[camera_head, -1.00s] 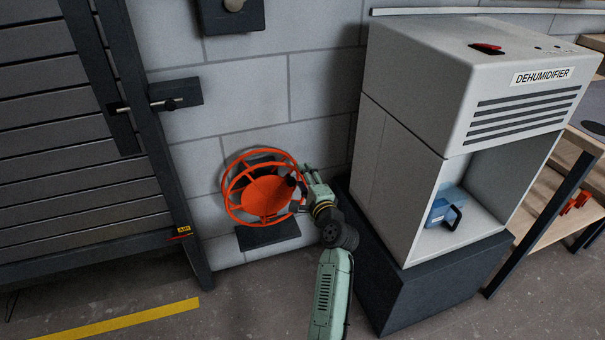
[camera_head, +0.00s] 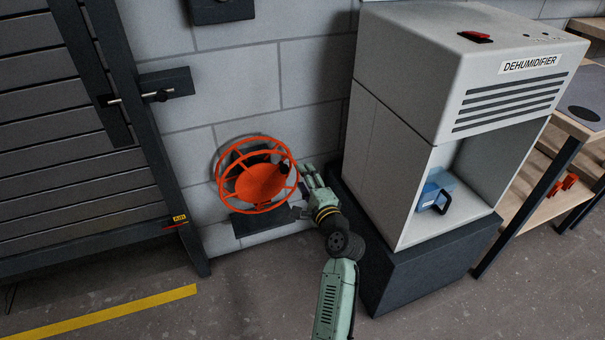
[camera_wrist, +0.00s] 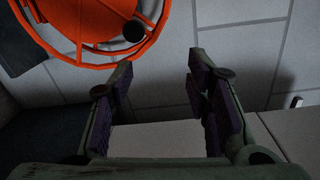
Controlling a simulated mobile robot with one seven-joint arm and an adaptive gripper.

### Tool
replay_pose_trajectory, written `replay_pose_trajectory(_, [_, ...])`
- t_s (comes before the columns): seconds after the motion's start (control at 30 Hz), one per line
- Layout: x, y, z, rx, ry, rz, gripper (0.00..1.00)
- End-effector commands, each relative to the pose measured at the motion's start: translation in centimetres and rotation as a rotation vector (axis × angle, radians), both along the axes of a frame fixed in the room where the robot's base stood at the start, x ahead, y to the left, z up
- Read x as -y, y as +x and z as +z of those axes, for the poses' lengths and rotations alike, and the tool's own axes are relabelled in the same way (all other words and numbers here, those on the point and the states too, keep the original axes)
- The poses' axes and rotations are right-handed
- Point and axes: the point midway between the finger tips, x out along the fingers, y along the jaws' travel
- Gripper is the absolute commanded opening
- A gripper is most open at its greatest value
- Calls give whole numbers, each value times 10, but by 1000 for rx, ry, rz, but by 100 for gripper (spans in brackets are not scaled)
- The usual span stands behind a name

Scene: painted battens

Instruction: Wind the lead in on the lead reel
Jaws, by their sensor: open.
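The orange lead reel (camera_head: 258,187) is mounted low on the block wall, with spokes around an orange disc. A small dark knob (camera_head: 284,167) sits on its right side; in the wrist view the knob (camera_wrist: 134,31) is dark and round at the reel's lower edge. My gripper (camera_head: 304,188) is just right of the reel and apart from it. In the wrist view my gripper (camera_wrist: 158,82) has its fingers spread with nothing between them, and the orange reel (camera_wrist: 80,22) lies beyond them at upper left. No lead can be made out.
A dehumidifier (camera_head: 470,75) on a dark plinth (camera_head: 395,265) stands close to the right of my arm. A blue container (camera_head: 436,190) sits in its bay. A dark slatted door (camera_head: 75,130) is at left. Open floor (camera_head: 230,300) lies in front.

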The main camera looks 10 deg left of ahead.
Motion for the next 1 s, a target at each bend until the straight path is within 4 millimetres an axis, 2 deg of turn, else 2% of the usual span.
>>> replay_pose_trajectory(0.03, [4, -4, -6, -9, -1, -4, 44])
replay_pose_trajectory(0.4, [15, -22, -4, -7, -1, -2, 44])
replay_pose_trajectory(0.93, [14, -22, -1, -3, -1, 0, 44])
replay_pose_trajectory(1.0, [13, -22, -1, 1, -8, 0, 40])
